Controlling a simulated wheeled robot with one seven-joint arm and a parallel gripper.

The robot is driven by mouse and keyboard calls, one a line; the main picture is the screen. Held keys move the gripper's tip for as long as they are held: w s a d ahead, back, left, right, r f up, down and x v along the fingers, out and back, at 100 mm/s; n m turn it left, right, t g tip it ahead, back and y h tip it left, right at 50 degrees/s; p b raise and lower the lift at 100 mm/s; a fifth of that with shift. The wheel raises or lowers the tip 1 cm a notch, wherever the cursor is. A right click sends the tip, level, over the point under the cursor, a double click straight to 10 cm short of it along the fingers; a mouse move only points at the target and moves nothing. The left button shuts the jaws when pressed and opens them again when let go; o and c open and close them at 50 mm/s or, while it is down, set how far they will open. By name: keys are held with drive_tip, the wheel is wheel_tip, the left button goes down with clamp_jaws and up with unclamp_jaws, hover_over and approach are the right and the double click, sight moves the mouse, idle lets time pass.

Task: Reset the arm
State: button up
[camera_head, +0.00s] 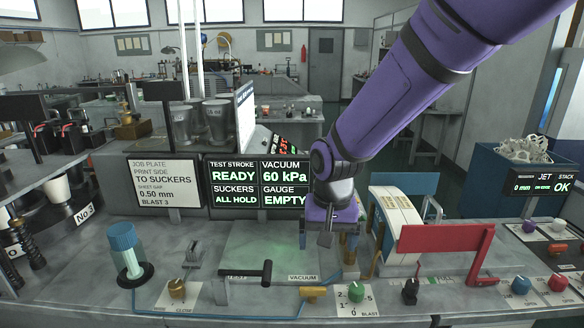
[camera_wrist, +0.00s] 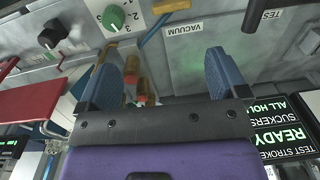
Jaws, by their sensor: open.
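My purple arm reaches down from the upper right in the head view. My gripper (camera_head: 335,240) hangs above the bench, just right of the pale green-lit plate (camera_head: 262,252). In the wrist view my gripper (camera_wrist: 172,75) shows two blue-padded fingers spread wide apart, with nothing between them but bench surface and a brass fitting (camera_wrist: 140,88) below. The fingers look clear of the bench, though the gap to the fittings under them is hard to judge.
A red guard (camera_head: 440,242) and a white curved part (camera_head: 398,222) stand close on the right. A green knob (camera_head: 356,292) is in front. Screens (camera_head: 260,185) stand behind. A blue-capped cylinder (camera_head: 124,248) is at left. Open air lies above the front bench.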

drive_tip(key=s+d+r+t, duration=0.2)
drive_tip(key=s+d+r, duration=0.3)
drive_tip(key=d+r, duration=0.35)
drive_tip(key=s+d+r+t, duration=0.1)
drive_tip(key=s+d+r, duration=0.55)
drive_tip(key=d, duration=0.25)
drive_tip(key=s+d+r+t, duration=0.2)
drive_tip(key=s+d+r, duration=0.1)
drive_tip(key=s, duration=0.4)
drive_tip(key=shift+s+d+n, duration=0.2)
drive_tip(key=shift+d+n, duration=0.1)
drive_tip(key=shift+d, duration=0.55)
